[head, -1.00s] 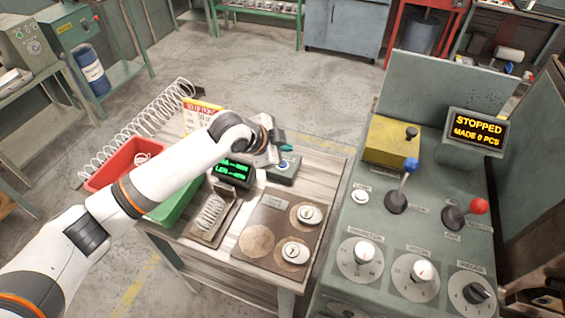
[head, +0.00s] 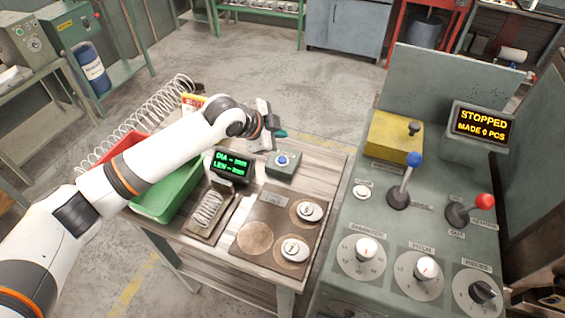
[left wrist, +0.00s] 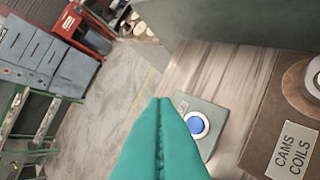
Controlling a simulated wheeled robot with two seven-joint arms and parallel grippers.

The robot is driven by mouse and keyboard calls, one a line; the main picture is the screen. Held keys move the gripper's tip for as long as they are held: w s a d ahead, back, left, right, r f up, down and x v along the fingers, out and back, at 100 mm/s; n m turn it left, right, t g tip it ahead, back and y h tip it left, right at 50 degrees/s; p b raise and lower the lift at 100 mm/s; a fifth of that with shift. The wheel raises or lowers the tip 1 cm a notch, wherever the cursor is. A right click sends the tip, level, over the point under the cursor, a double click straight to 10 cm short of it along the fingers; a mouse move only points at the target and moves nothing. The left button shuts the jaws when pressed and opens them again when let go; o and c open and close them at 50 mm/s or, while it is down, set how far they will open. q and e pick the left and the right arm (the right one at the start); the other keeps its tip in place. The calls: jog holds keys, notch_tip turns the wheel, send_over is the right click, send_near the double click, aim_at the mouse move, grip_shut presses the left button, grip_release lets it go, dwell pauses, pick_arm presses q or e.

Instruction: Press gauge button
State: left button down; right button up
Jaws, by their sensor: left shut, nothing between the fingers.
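The gauge button is a blue cap in a white ring (head: 282,160) on a small grey-green box (head: 285,173) on the wooden table. It also shows in the left wrist view (left wrist: 196,125), just right of my fingers. The gauge display (head: 231,165) beside the box reads DIA and LEN with dashes and mm in green. My left gripper (head: 279,133) has teal fingers, shut and empty, above and behind the box in the head view. The fingers (left wrist: 160,100) fill the lower middle of the left wrist view. They appear apart from the button. My right gripper is not in view.
A spring (head: 209,208) lies in a holder before the display. A brown board (head: 270,222) carries round pieces. Green (head: 160,210) and red bins stand at left. The coiler panel (head: 425,235) with levers and dials stands at right; its screen (head: 481,126) reads STOPPED.

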pick_arm(q)
jog(key=b, duration=0.4)
send_over(280, 162)
jog(key=f, duration=0.4)
jog(key=shift+a+f, duration=0.2)
jog(key=shift+f, duration=0.05)
jog(key=shift+d+f, duration=0.1)
jog(key=shift+f, duration=0.25)
jog(key=shift+d+f, duration=0.1)
jog(key=shift+f, duration=0.55)
jog(key=shift+a+f, duration=0.15)
jog(key=shift+a, duration=0.1)
jog(key=shift+d, duration=0.15)
jog(key=shift+f, duration=0.15)
jog(key=shift+f, duration=0.2)
